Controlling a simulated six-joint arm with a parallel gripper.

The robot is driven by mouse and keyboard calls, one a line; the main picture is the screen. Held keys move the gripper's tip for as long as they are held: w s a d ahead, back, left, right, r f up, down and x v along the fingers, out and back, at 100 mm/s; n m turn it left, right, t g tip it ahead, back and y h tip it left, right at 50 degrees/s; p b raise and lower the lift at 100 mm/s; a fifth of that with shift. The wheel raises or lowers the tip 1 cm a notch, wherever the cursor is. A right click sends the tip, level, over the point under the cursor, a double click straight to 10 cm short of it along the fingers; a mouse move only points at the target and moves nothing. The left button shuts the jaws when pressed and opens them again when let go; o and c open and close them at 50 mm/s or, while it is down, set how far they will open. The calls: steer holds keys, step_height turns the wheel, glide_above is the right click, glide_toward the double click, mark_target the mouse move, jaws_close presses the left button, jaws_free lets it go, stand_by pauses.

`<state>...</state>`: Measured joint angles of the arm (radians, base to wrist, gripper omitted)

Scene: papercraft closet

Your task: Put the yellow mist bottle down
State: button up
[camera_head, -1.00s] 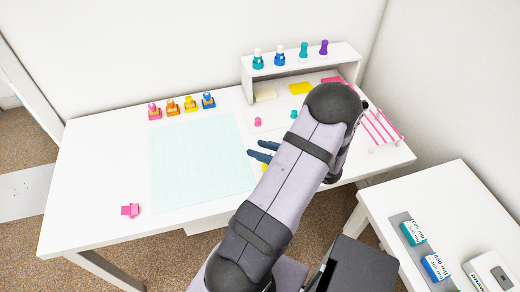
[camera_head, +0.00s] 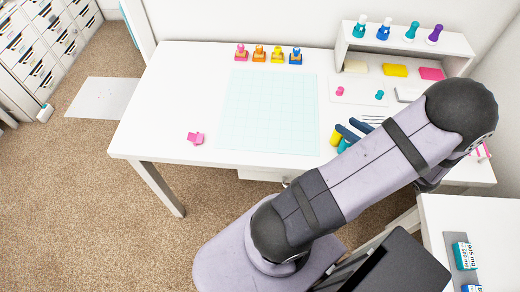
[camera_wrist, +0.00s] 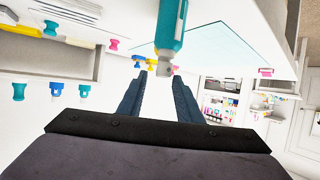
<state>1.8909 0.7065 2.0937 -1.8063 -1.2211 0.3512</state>
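A small yellow bottle shape (camera_head: 336,138), which I take for the yellow mist bottle, shows on the white table just right of the cutting mat (camera_head: 270,110). My arm partly hides it. My gripper (camera_head: 352,130) is beside it, its two dark blue fingers apart. In the wrist view, my gripper (camera_wrist: 160,76) is open, with a clear gap between the fingertips. That view is upside down and shows a teal bottle (camera_wrist: 172,25) with a grey top near the fingertips. The same teal (camera_head: 343,146) shows beside the yellow bottle. I cannot make out the yellow bottle in the wrist view.
Several stamps (camera_head: 268,55) line the table's back edge. A white shelf (camera_head: 400,65) with several bottles on top stands back right. A pink object (camera_head: 195,138) lies left of the mat. A side table (camera_head: 485,215) with boxes is lower right. The mat is clear.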

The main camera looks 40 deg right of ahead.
steer(key=w+d+g+h, duration=0.15)
steer(key=w+g, duration=0.25)
steer(key=w, duration=1)
steer(key=w+a+r+g, duration=0.2)
steer(key=w+a+g, duration=0.1)
steer(key=w+a, duration=0.55)
steer(key=s+a+n+g+y, duration=0.1)
steer(key=s+a, duration=0.5)
steer(key=a, duration=0.9)
steer(key=s+a+n+g+y, duration=0.1)
steer(key=s+a+g+y, duration=0.2)
steer(key=a, duration=1.3)
steer(key=s+g, duration=0.2)
steer(key=s, duration=0.1)
steer(key=shift+a+f, duration=0.3)
steer(key=shift+f, duration=0.05)
steer(key=shift+y, duration=0.25)
